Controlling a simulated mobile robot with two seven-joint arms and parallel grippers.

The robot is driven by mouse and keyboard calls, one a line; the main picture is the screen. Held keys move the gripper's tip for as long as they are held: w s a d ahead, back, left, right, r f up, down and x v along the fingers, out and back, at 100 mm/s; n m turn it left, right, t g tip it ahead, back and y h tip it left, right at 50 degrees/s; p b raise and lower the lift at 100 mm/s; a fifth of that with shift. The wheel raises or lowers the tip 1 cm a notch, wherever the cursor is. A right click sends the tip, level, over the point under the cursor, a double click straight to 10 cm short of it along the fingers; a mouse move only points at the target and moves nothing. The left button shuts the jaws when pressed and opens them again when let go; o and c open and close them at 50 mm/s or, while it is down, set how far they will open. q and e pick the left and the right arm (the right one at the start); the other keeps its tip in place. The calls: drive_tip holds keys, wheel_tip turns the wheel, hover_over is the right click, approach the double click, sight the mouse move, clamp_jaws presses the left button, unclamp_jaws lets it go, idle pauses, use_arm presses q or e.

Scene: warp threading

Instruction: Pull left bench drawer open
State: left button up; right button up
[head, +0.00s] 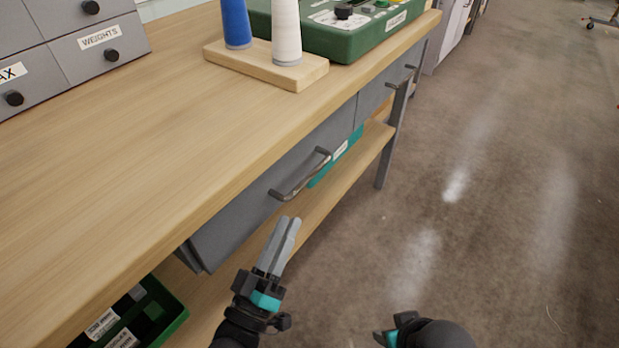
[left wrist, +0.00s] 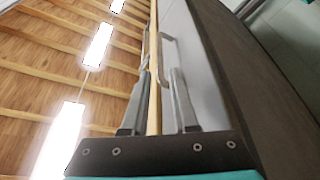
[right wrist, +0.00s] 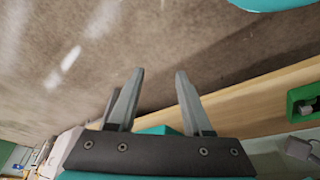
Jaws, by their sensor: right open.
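The bench's left drawer (head: 240,212) is a grey front under the wooden worktop edge, with no clear gap visible above it. Its metal bar handle (head: 302,174) stands out from the front. My left gripper (head: 291,222) is below and in front of the handle, apart from it, its fingers pointing towards it. In the left wrist view the two fingers (left wrist: 161,72) are apart with nothing between them, and the handle (left wrist: 172,45) shows just beyond the tips. My right gripper (right wrist: 159,72) is open and empty; in the head view only part of it shows, low down.
A second drawer handle (head: 406,78) is farther along the bench. On the worktop (head: 150,150) stand a cone board (head: 225,54), a green case (head: 350,42) and grey small drawers (head: 100,50). A lower shelf (head: 345,180) holds green bins.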

sight(309, 174)
use_arm(q)
drive_tip(key=b+x, duration=0.2)
drive_tip(key=x, duration=0.7)
drive_tip(key=shift+w+d, duration=0.1)
drive_tip(key=shift+w, duration=0.25)
drive_tip(key=shift+b+x, duration=0.4)
drive_tip(key=shift+x, duration=0.4)
use_arm(e)
drive_tip(key=shift+w+a+r+t+y, duration=0.1)
drive_tip(key=shift+w+a+r+t, duration=0.2)
drive_tip(key=shift+r, duration=0.5)
drive_tip(key=shift+w+a+r+t+y, duration=0.1)
drive_tip(key=shift+r+t, duration=0.25)
drive_tip(key=shift+r, duration=0.45)
drive_tip(key=shift+w+a+r+t+y, duration=0.1)
drive_tip(key=shift+w+a+r+t, duration=0.2)
drive_tip(key=shift+r, duration=0.5)
drive_tip(key=shift+s+d, duration=0.1)
drive_tip(key=shift+s, duration=0.05)
use_arm(q)
clamp_jaws()
